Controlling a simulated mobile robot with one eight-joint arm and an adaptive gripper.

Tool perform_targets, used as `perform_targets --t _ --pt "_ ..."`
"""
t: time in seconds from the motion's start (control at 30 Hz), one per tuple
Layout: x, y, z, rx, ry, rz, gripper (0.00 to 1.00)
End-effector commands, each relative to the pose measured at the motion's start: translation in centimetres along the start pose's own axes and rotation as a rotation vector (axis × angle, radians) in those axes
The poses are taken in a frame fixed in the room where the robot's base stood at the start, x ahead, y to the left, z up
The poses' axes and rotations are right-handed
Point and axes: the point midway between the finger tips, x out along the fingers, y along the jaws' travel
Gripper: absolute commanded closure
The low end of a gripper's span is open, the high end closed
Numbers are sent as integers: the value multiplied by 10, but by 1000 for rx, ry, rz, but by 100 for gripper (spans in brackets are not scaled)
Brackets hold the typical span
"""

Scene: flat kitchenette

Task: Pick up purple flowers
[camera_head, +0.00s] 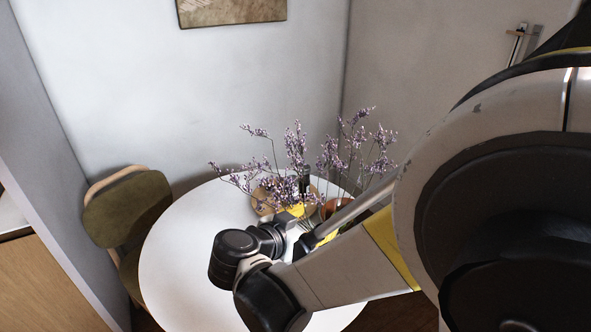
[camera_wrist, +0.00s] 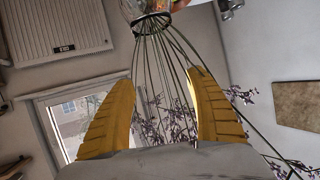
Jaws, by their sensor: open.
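The purple flowers (camera_head: 297,150) are tall thin stems with small purple blossoms, spreading above the round table. They also show in the wrist view (camera_wrist: 180,132), where their stems run down between my two yellow fingers from a glass vase (camera_wrist: 152,8) at the top edge. My gripper (camera_wrist: 160,80) is open, with a finger on each side of the stems and no clear grip on them. In the head view my gripper (camera_head: 297,211) is mostly hidden by my wrist and lies among the lower part of the flowers. The vase is not clear in the head view.
A white round table (camera_head: 185,245) stands below, its left side bare. A reddish bowl (camera_head: 335,207) and a dark upright object (camera_head: 305,180) are close to the flowers. A green chair (camera_head: 125,210) is at the left, and a grey wall (camera_head: 200,100) is behind.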

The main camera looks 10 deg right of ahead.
Motion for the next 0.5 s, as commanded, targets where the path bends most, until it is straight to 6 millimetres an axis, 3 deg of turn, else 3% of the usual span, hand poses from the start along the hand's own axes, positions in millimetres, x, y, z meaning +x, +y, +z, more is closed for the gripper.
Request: perform_targets --t 0.5 --pt "65 -4 4 -1 -1 2 36"
